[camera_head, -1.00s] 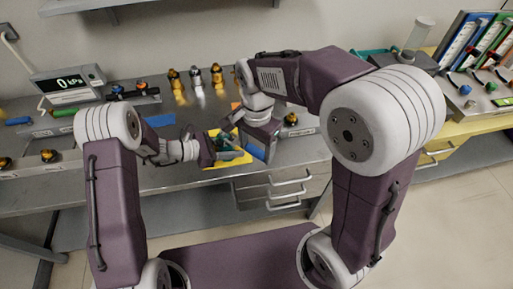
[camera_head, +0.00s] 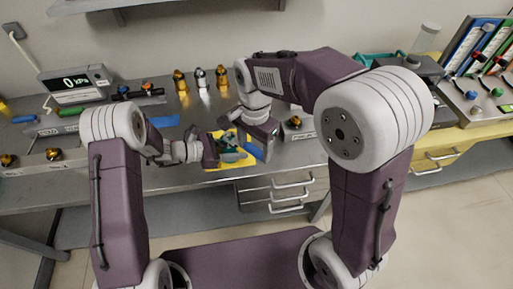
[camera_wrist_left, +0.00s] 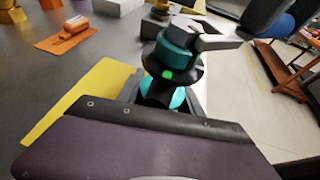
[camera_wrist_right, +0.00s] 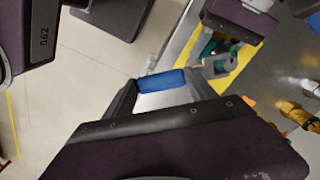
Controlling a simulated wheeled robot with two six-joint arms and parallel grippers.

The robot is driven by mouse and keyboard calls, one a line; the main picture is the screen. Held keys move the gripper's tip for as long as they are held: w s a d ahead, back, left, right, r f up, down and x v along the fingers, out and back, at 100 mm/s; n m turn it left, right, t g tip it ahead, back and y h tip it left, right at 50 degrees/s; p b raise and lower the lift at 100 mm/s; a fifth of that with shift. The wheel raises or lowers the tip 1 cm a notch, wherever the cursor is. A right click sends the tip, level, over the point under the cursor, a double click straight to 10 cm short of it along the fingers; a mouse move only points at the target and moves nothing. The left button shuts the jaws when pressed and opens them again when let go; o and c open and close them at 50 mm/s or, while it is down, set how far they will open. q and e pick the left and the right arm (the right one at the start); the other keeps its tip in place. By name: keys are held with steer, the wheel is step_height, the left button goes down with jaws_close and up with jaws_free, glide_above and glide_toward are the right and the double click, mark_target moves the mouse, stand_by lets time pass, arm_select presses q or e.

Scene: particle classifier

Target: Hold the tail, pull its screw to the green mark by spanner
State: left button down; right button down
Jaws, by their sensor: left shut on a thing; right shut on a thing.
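The tail is a teal fitting (camera_wrist_left: 180,55) with a black collar, upright over a yellow mat (camera_head: 240,160). A bright green mark (camera_wrist_left: 167,74) shows on the collar in the left wrist view. My left gripper (camera_head: 214,150) is shut on the tail's lower part. The grey spanner (camera_wrist_left: 212,42) has its head around or against the tail's top; I cannot tell how fully it is seated. My right gripper (camera_head: 261,148) is shut on the spanner's blue handle (camera_wrist_right: 162,81), to the right of the tail. The screw itself is mostly hidden by the spanner head.
Gold and silver fittings (camera_head: 199,77) stand along the back of the bench. A pressure display (camera_head: 76,84) is at the left. An orange pad with an orange object (camera_wrist_left: 72,30) lies beside the mat. Drawers (camera_head: 285,190) are below the front edge.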

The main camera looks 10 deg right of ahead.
steer(key=shift+w+a, duration=0.35)
steer(key=shift+w, duration=0.05)
stand_by(0.4)
steer(key=c, duration=0.8)
jaws_free()
steer(key=shift+c, duration=0.2)
jaws_close()
steer(key=shift+a, duration=0.1)
